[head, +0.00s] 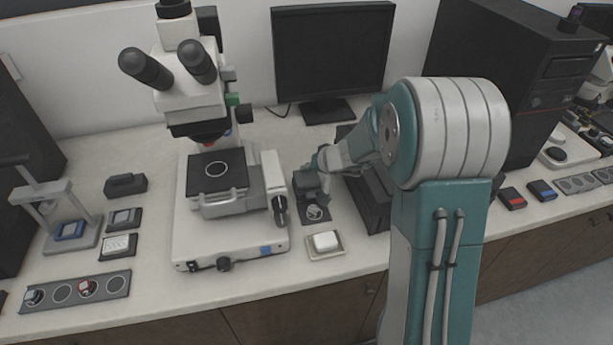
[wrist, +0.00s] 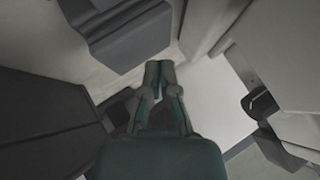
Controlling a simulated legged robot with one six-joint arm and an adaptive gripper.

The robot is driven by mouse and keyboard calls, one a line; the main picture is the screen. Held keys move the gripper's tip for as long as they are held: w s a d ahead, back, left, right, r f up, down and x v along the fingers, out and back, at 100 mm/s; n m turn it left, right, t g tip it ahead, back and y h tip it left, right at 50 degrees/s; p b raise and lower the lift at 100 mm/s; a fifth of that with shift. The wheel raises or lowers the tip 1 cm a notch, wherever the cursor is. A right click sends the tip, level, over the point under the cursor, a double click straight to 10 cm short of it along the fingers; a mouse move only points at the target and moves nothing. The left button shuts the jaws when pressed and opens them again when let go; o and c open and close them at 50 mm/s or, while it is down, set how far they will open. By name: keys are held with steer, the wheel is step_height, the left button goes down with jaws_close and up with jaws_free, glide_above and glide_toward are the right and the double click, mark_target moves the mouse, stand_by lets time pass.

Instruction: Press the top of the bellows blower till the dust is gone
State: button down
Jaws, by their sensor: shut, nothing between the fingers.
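My gripper (head: 313,203) is at the right side of the microscope, low over a small dark mat (head: 317,217) with a pale round mark. In the wrist view my gripper (wrist: 159,72) has its fingertips together with nothing between them. I cannot make out the bellows blower for certain in either view; my gripper and wrist cover part of the mat, and whether the fingertips touch anything there is unclear. I cannot make out any dust. The microscope stage (head: 236,178) is dark with a pale ring.
The white microscope base (head: 205,245) stands close left of my gripper, with a side arm and knob (head: 280,210). A dark box (head: 372,208) is close on the right. A small tray with a white block (head: 326,241) lies in front. A monitor (head: 330,55) stands behind.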

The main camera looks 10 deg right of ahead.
mark_target(308, 177)
stand_by(0.3)
steer(key=shift+f, duration=0.35)
steer(key=shift+s+f, duration=0.1)
steer(key=shift+f, duration=0.75)
stand_by(0.9)
steer(key=shift+r, duration=1.3)
steer(key=shift+r, duration=2.5)
